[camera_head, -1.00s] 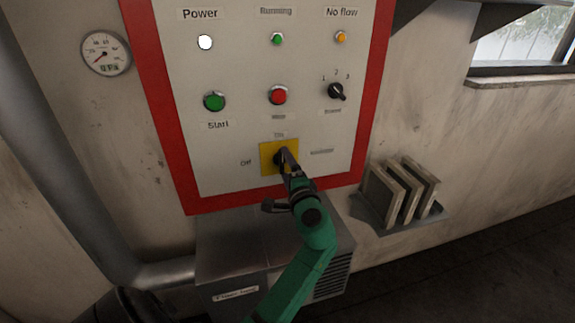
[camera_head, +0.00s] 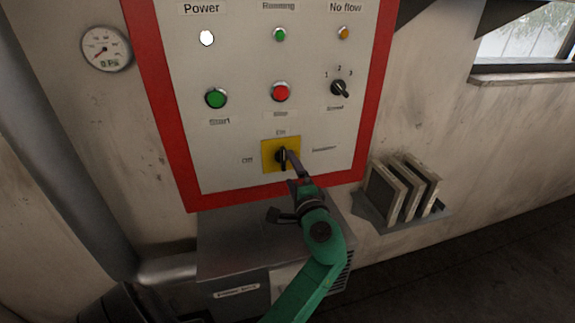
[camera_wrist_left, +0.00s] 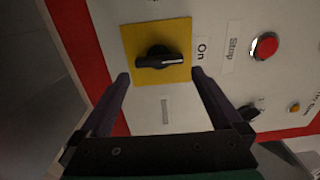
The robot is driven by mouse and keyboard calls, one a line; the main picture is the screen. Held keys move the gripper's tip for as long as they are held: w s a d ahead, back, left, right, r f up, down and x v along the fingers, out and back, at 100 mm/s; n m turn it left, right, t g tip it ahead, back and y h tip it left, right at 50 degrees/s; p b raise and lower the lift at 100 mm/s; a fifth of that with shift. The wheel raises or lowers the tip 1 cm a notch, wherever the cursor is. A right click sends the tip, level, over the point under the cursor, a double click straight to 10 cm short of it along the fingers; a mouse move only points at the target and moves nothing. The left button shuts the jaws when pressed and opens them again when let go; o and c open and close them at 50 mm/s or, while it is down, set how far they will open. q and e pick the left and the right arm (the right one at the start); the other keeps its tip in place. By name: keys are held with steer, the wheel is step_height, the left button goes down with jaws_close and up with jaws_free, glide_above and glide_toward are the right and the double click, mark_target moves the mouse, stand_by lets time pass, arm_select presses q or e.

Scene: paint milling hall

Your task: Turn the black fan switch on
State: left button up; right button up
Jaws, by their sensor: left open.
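The black fan switch (camera_head: 282,156) is a rotary knob on a yellow square plate (camera_head: 267,164), low on the white control panel. "Off" stands to its left and "On" above it. In the left wrist view the knob (camera_wrist_left: 160,57) lies with its pale-marked end toward the "On" label (camera_wrist_left: 202,48). My left gripper (camera_head: 281,184) is open just in front of the plate. In the wrist view its two dark fingers (camera_wrist_left: 160,73) stand apart, with the knob beyond and between their tips, and nothing is held. My right gripper is not in view.
The panel (camera_head: 235,65) has a red border, a white Power lamp (camera_head: 207,38), a green Start button (camera_head: 216,98), a red button (camera_head: 281,91) and a speed selector (camera_head: 340,88). A grey box (camera_head: 225,240) is below; a rack with plates (camera_head: 400,190) stands right.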

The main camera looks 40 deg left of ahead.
arm_select(q)
steer(key=b+v, duration=0.1)
steer(key=v, duration=0.9)
steer(key=shift+d, duration=0.15)
steer(key=shift+s, duration=0.1)
